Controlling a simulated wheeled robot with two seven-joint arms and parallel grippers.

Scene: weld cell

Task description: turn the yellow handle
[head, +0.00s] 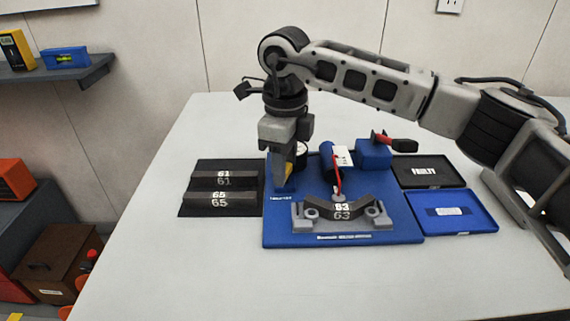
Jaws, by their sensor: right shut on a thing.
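The yellow handle (289,170) shows as a small yellow piece at the left of the blue fixture plate (275,232). My right gripper (287,160) points down over it and is shut on it. The gripper body hides most of the handle and its mount. A dark bent part marked 63 (341,209) rests on grey supports at the front of the plate. My left gripper is not in view.
A black mat (189,205) with dark bars marked 61 and 65 lies left of the plate. A black FAULTY tray (428,172) and a blue tray (473,221) lie right. The table front is clear.

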